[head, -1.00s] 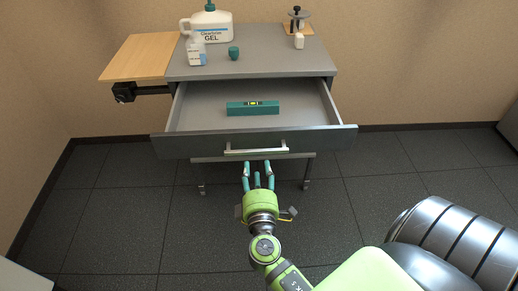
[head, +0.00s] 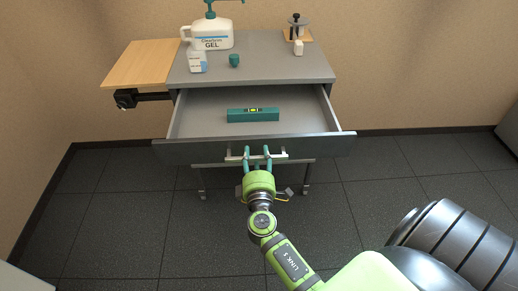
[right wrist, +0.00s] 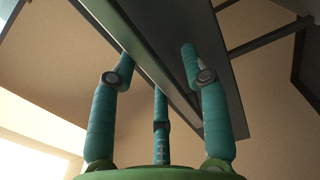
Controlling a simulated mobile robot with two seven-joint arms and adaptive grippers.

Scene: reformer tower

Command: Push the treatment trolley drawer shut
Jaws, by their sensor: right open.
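The treatment trolley (head: 315,68) stands against the back wall. Its grey drawer (head: 200,153) is pulled well out, with a pale bar handle (head: 283,156) on its front. A teal box (head: 240,116) with a yellow mark lies inside the drawer. My right gripper (head: 257,151), green with teal fingers, is open at the drawer front. Its fingertips overlap the handle in the head view. In the right wrist view, the fingers (right wrist: 158,62) reach up to the drawer's front panel (right wrist: 135,35); exact contact is unclear. My left gripper is out of view.
On the trolley top stand a gel bottle (head: 212,38), a small white bottle (head: 197,62), a teal cap (head: 234,60) and a small stand (head: 297,28). A wooden side shelf (head: 140,62) sticks out left. The dark tiled floor in front is clear.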

